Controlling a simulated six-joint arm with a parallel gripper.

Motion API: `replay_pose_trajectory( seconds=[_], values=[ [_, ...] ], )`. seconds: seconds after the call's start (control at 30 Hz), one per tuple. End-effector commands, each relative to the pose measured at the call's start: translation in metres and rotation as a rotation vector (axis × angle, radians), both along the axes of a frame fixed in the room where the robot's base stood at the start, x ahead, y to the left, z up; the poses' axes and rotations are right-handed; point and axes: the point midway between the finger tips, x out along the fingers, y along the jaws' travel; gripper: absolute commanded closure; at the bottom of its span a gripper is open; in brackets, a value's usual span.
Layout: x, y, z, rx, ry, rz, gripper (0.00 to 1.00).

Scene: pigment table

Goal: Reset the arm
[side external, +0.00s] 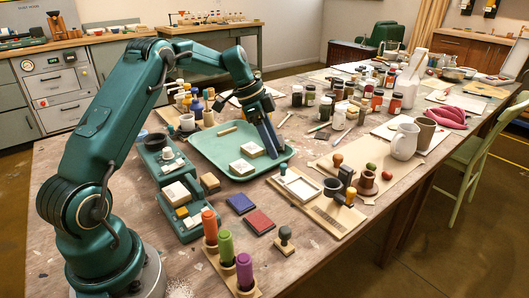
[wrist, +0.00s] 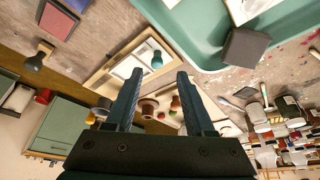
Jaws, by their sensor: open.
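My gripper (side external: 276,150) hangs over the right part of the green tray (side external: 208,158) in the side view, fingers pointing down. In the wrist view my gripper (wrist: 158,80) has its two dark fingers spread wide, with nothing held between them. In the side view, pale blocks (side external: 241,168) lie in the tray close to the fingers. I cannot tell whether the fingertips touch the tray.
A wooden board with a white frame (side external: 301,187) lies right of the tray. Red (side external: 258,221) and blue pads lie in front, near orange, green and purple-topped stampers (side external: 226,243). Bare table shows around the pads.

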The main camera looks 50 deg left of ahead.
Motion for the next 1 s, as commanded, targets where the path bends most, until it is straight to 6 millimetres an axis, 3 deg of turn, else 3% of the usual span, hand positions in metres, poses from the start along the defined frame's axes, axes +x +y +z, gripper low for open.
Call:
replay_pose_trajectory(
  seconds=[0.43, 0.57, 0.67, 0.8, 1.0],
  values=[
    [0.0, -0.003, 0.01, 0.004, -0.007, -0.012, 0.46],
    [0.006, -0.017, 0.042, 0.04, -0.073, -0.053, 0.46],
    [0.0, -0.04, 0.074, 0.076, -0.122, -0.104, 0.46],
    [-0.022, -0.073, 0.113, 0.116, -0.164, -0.122, 0.46],
    [-0.07, -0.111, 0.145, 0.138, -0.19, -0.059, 0.46]
  ],
)
